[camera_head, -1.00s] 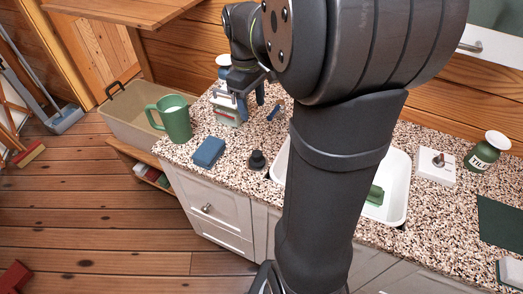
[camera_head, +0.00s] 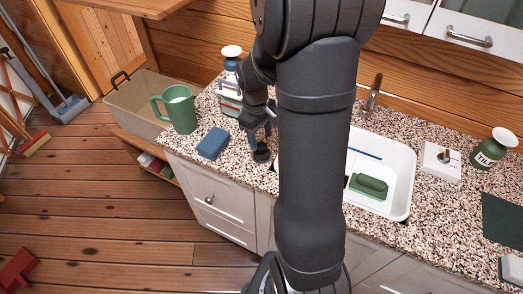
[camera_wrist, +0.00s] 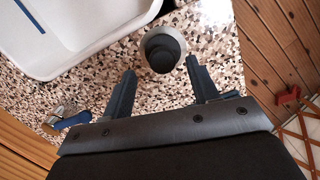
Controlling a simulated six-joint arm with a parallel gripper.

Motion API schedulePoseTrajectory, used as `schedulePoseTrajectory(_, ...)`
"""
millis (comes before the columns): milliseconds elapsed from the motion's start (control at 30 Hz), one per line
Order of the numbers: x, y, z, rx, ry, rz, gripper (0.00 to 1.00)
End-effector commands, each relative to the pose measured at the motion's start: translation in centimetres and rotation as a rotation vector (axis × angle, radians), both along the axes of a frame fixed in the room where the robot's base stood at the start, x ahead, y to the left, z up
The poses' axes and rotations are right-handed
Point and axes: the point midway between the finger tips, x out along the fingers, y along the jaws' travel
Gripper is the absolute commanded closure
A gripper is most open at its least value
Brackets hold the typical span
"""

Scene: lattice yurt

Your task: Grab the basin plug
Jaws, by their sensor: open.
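The basin plug (camera_wrist: 162,50) is a dark, round plug with a rounded knob on top. It stands on the speckled counter beside the white basin (camera_wrist: 75,68). Nothing is held. My arm hides the left part of the basin in the head view.
A blue sponge (camera_head: 213,143) and a green mug (camera_head: 177,109) stand left of the plug. A white-capped bottle (camera_head: 231,60) is behind. A green block (camera_head: 369,186) lies in the basin. A blue-handled brush (camera_wrist: 72,120) lies left of my gripper in the wrist view.

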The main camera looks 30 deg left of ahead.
Motion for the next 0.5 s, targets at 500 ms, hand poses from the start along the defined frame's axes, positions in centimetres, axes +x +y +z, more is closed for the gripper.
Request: schedulePoseTrajectory(500, -0.5, -0.5, -3.9, 0.001, 0.001, 0.001, 0.46)
